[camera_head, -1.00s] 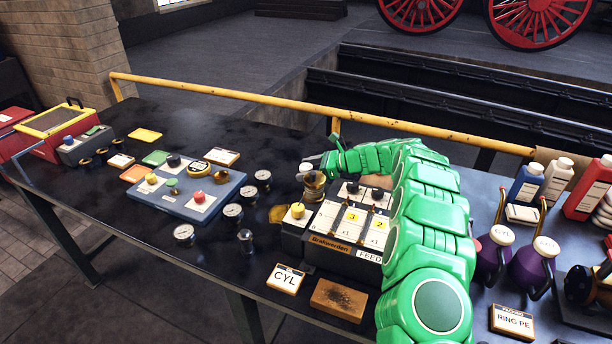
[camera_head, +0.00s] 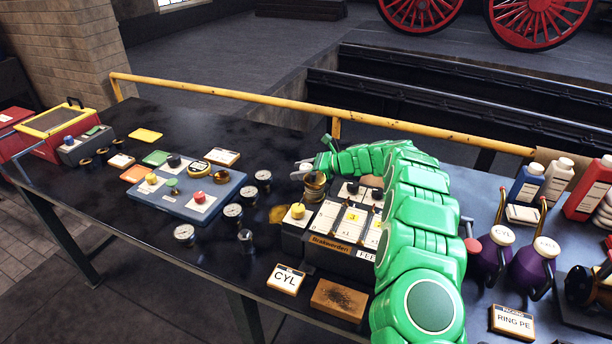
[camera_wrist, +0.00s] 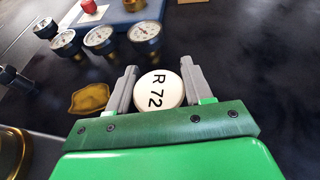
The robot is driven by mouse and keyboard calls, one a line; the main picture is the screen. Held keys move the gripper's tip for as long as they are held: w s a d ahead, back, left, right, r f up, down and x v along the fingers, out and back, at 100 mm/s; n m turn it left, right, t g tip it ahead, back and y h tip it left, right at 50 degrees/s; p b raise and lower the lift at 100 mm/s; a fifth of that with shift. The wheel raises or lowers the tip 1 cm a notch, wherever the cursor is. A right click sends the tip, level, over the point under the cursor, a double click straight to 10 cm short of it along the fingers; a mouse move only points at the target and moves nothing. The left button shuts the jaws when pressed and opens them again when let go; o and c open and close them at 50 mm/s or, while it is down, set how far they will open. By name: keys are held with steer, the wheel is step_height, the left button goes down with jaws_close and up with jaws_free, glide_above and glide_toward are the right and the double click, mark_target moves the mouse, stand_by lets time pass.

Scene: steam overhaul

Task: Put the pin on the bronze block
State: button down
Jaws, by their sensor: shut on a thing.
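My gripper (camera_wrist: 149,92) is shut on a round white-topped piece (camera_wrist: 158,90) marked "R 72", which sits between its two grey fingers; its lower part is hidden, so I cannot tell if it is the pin. In the head view my gripper (camera_head: 303,174) is over the dark bench, beside a brass stacked piece (camera_head: 315,188). A brown block with a dark-stained top (camera_head: 338,299) lies at the bench's front; I cannot tell for certain that it is the bronze block. A small upright metal piece (camera_head: 245,236) stands left of it.
An ochre flat piece (camera_wrist: 88,99) lies near my gripper. Several gauges (camera_head: 232,211) stand beside a blue tray (camera_head: 205,205). A grey box with number cards (camera_head: 335,228) is under my arm. A CYL sign (camera_head: 286,279) lies in front. The bench's left part has free room.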

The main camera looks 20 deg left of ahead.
steer(key=shift+r, duration=0.1)
step_height(320, 180, up, 16)
glide_above(333, 296)
steer(key=shift+f, duration=6.35)
steer(key=shift+f, duration=0.1)
steer(key=shift+c, duration=2.3)
jaws_free()
